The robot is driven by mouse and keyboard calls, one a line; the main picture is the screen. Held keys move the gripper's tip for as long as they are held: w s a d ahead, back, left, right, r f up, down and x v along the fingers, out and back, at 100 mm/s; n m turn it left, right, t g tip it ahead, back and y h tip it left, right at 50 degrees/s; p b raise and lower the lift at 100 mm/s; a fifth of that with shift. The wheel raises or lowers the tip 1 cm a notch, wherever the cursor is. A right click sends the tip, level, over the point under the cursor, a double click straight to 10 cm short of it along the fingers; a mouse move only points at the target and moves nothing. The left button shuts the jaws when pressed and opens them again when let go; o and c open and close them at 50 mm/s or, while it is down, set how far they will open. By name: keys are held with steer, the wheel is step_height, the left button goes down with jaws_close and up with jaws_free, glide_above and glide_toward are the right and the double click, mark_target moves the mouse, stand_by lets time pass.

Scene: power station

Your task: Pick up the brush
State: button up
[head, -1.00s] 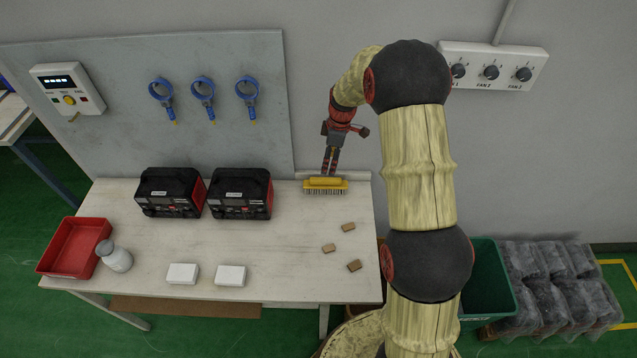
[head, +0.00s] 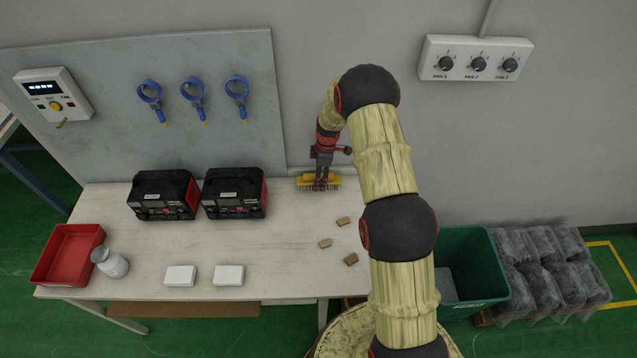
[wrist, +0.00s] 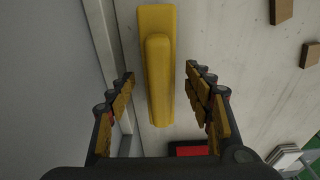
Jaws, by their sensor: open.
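The brush, with a yellow back and handle and dark bristles, lies bristles down at the back right of the white table in the head view (head: 333,182). In the wrist view the brush (wrist: 158,75) shows its yellow back and raised grip, running between my fingers. My gripper (head: 321,184) is right over the brush, pointing down. In the wrist view my gripper (wrist: 160,82) is open, one finger on each side of the yellow grip, with a gap on both sides. The fingertips hide part of the brush in the head view.
Two black-and-red chargers (head: 236,193) stand left of the brush. Several small brown blocks (head: 343,221) lie nearer the front right. Two white boxes (head: 229,275), a white bottle (head: 111,263) and a red tray (head: 66,253) are further off. The wall is close behind the brush.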

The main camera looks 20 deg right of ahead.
steer(key=shift+w+a+f, duration=0.1)
steer(key=shift+f, duration=0.75)
steer(key=shift+c, duration=0.6)
steer(key=c, duration=1)
steer(key=shift+o, duration=0.2)
steer(key=shift+r, duration=0.15)
